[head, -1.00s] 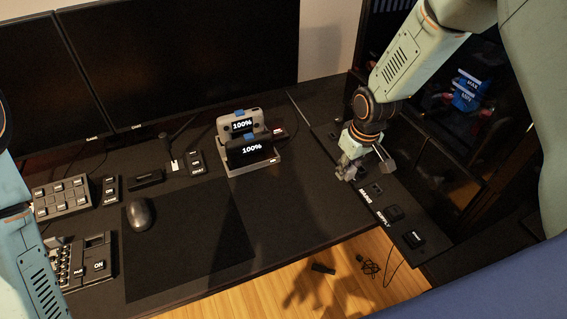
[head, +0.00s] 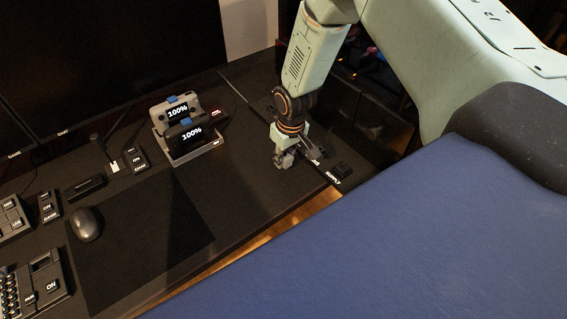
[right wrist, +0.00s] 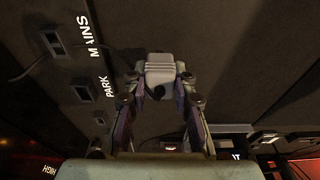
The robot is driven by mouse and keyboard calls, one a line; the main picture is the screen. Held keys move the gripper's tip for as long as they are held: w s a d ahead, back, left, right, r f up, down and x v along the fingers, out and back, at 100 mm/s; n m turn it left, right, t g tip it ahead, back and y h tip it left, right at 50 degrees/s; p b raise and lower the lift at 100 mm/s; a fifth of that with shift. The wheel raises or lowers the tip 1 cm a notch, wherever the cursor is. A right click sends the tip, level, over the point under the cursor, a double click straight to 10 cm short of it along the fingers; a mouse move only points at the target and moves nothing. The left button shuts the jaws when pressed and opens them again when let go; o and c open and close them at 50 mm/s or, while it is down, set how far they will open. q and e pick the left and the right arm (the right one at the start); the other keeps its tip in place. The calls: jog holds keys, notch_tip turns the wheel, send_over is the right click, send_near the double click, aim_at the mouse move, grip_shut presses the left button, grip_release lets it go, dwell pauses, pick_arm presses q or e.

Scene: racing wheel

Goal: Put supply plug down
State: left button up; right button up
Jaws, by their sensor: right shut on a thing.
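My right gripper (head: 284,160) is over the desk's right side, beside the dark strip marked SUPPLY. In the right wrist view my right gripper (right wrist: 160,86) is shut on a pale grey, boxy plug (right wrist: 160,69), held between the two fingertips. Whether the plug touches the surface below cannot be told. The PARK label (right wrist: 109,86) and a small socket (right wrist: 80,93) lie left of the plug; the MAINS label and another socket (right wrist: 53,43) with a cable are farther up. My left gripper is out of view.
A dock with two devices reading 100% (head: 187,134) stands left of my right gripper. A black block (head: 342,169) sits by the SUPPLY label. A mouse (head: 86,224) lies on the mat's left side. The desk between dock and front edge is clear.

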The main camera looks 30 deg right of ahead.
aim_at(285, 164)
jog(key=f, duration=0.3)
jog(key=shift+s+d+b, duration=0.1)
jog(key=shift+d+b, duration=0.1)
jog(key=shift+b, duration=0.2)
jog(key=shift+w+a, duration=0.1)
jog(key=shift+w, duration=0.1)
jog(key=shift+a, duration=0.1)
jog(key=shift+s+f, duration=0.1)
jog(key=shift+s, duration=0.05)
jog(key=o, duration=0.7)
jog(key=shift+o, duration=1.3)
